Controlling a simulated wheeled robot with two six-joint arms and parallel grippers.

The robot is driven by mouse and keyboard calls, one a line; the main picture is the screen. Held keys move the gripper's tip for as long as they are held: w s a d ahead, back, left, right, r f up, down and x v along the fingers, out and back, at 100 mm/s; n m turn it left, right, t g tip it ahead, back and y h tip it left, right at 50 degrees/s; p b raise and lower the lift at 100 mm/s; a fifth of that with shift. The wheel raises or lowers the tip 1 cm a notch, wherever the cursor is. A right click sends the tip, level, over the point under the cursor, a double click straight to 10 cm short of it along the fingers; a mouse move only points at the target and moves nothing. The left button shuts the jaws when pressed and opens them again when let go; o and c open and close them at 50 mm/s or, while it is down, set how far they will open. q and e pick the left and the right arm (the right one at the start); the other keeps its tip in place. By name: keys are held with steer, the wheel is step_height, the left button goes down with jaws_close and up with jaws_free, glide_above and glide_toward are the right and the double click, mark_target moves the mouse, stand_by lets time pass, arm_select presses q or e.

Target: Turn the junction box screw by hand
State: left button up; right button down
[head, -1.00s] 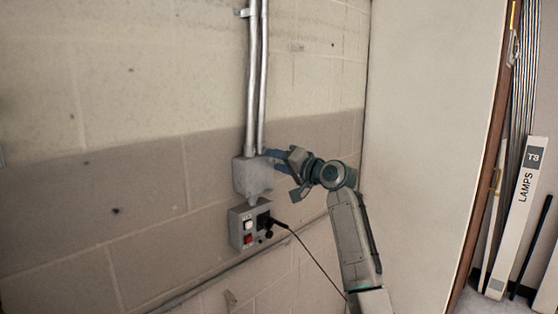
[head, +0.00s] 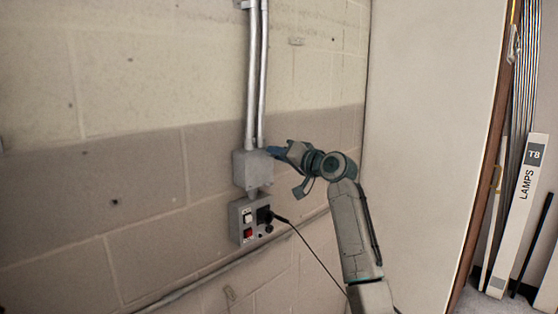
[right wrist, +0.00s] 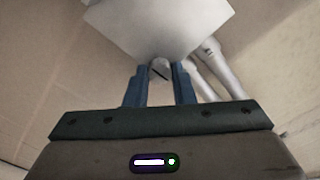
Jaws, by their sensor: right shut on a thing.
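The grey junction box (head: 247,172) is fixed to the wall at the foot of two metal pipes. My right gripper (head: 270,150) is at the box's upper right, its blue fingers reaching to the front of the box. In the right wrist view, the box (right wrist: 160,28) fills the top, and a small slotted screw (right wrist: 159,70) shows between the tips of the two blue fingers (right wrist: 159,75). The gripper is shut on this screw. The screw is hidden in the head view. My left gripper is not in view.
A switch box (head: 248,218) with a white and a red switch sits just below, with a black plug (head: 266,217) and a cable (head: 315,255) hanging to the right. A pale panel (head: 430,130) stands to the right of my arm. The wall at left is clear.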

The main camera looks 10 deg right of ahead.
arm_select(q)
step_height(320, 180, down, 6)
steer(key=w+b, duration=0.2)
steer(key=b, duration=0.4)
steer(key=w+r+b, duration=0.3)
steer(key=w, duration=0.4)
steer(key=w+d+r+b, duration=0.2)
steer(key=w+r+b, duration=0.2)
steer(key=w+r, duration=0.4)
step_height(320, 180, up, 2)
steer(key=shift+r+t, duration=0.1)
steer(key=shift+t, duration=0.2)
arm_select(e)
steer(key=n, duration=3.1)
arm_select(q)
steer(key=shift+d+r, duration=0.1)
arm_select(e)
steer(key=c, duration=1.2)
jaws_free()
